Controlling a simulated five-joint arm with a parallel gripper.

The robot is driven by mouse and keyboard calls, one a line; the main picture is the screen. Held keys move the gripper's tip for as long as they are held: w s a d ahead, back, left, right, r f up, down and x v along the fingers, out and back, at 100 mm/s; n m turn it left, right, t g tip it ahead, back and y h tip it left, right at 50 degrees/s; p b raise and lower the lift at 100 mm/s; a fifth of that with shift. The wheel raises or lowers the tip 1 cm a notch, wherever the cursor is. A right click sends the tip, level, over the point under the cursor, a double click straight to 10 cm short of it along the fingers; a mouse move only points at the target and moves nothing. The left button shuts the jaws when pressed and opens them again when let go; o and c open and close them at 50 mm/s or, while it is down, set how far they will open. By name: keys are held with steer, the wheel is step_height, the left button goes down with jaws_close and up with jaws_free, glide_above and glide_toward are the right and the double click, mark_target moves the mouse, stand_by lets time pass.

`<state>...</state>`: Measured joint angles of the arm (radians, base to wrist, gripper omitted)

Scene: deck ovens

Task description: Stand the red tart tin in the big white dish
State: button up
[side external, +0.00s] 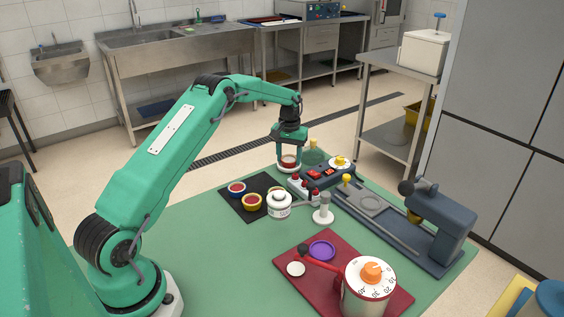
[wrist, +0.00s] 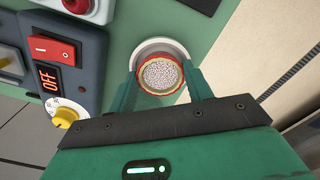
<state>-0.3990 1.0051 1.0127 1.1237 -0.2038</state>
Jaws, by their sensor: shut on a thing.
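The red tart tin (wrist: 161,57), round with a pale speckled filling, is between the fingers of my gripper (wrist: 163,86) in the wrist view. My gripper is shut on it. The big white dish (wrist: 157,44) shows as a pale ring around the far side of the tin; its near side is hidden by the tin and fingers. In the side view, my gripper (side external: 289,150) points down at the far edge of the green table, with the red tin (side external: 289,160) low over or inside the white dish (side external: 288,169). I cannot tell whether the tin touches the dish floor.
A control box (side external: 325,176) with red switch and yellow knob stands close right of the dish. A dark mat (side external: 238,205) with small tins and a white jar (side external: 278,205) lie nearer. A red board (side external: 305,290) with a timer (side external: 368,283) is in front; the table's left is clear.

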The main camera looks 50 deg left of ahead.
steer(key=shift+f, duration=0.1)
steer(key=o, duration=0.8)
step_height(320, 180, up, 11)
stand_by(1.3)
steer(key=shift+d, duration=0.1)
stand_by(0.4)
